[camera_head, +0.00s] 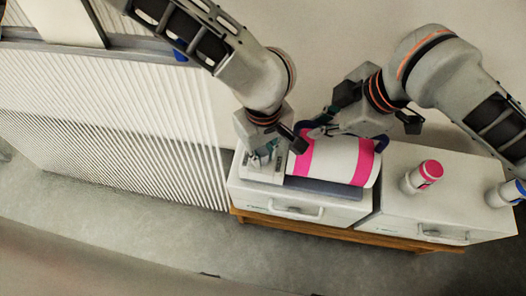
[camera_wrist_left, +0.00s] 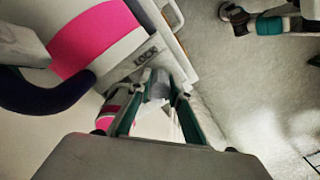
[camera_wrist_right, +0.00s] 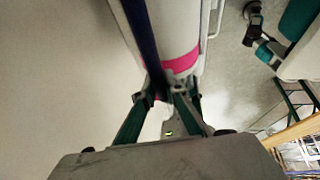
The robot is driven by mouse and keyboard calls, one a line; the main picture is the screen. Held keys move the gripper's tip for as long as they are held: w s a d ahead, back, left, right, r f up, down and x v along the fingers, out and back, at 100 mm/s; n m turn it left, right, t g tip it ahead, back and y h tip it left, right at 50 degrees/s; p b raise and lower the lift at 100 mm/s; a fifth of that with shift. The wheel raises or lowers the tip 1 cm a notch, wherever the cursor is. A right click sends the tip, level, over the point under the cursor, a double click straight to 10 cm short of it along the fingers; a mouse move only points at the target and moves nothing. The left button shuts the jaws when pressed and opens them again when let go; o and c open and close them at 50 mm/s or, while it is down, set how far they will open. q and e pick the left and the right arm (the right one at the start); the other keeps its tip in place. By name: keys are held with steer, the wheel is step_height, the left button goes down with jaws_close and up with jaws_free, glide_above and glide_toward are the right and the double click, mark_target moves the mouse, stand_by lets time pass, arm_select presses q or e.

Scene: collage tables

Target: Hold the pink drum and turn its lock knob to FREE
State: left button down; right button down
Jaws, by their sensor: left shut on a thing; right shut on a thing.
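The pink drum (camera_head: 335,161), a white cylinder with pink bands, lies on its side in a grey cradle on a white cabinet. It shows in the left wrist view (camera_wrist_left: 92,38) and right wrist view (camera_wrist_right: 178,30). My left gripper (camera_head: 264,158) is at the drum's left end, shut on the grey lock knob (camera_wrist_left: 158,86). The fingers partly hide the knob and handle.
Another with a blue cap (camera_head: 508,191) is at the far right. A ribbed white panel (camera_head: 110,110) stands at left. The floor in front is clear.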

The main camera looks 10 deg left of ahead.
mark_target(263, 152)
arm_select(q)
steer(key=n, duration=0.4)
steer(key=shift+r, duration=0.1)
steer(key=shift+s+n, duration=0.15)
steer(key=shift+n, duration=0.95)
stand_by(0.4)
steer(key=c, duration=1.8)
jaws_free()
steer(key=shift+c, duration=0.2)
steer(key=shift+w, duration=0.2)
step_height(263, 152, up, 12)
